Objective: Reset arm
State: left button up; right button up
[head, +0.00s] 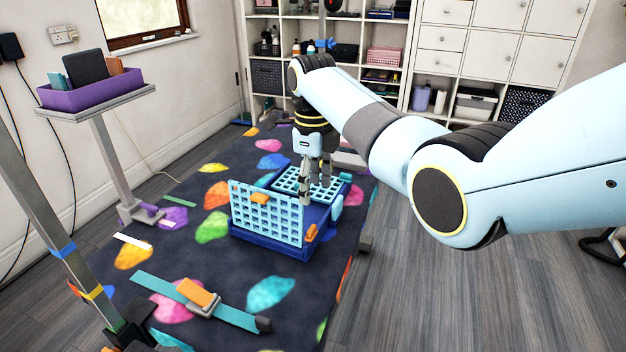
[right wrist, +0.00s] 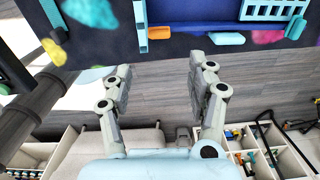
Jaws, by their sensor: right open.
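A slanted grey post (head: 45,215) with blue and yellow bands stands at the left in the head view; I cannot tell for sure that it is the grooming arm. Its foot meets a dark clamp-like block (head: 132,325). My right gripper (head: 314,188) points down over a blue basket (head: 270,240) with light-blue grid panels (head: 266,212). My left gripper is not in view.
The dark, colour-blotched surface (head: 190,275) carries a teal strip with an orange block (head: 198,293). A purple tray (head: 95,92) stands on a grey stand behind. White shelves (head: 480,60) line the back wall. Wooden floor (head: 480,300) is open at right.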

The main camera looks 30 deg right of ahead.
jog(key=shift+r, duration=0.45)
